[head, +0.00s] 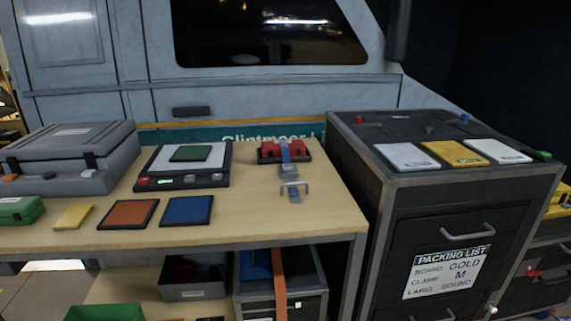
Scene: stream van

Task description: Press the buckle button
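A red block on a dark base (268,152) sits near the right end of the wooden table's back edge. A grey metal piece with a raised handle (294,189) lies on the table in front of the strap. These may be the buckle parts; they are too small to tell which part is the button or whether it is pressed. My gripper is not in view.
The table (255,222) also holds a grey case (75,150), a scale-like device (215,165), and blue (187,210) and orange (128,214) pads. A dark cabinet (455,215) stands right, with a packing list (445,271). Below, an orange strap (279,285) crosses a crate (316,270).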

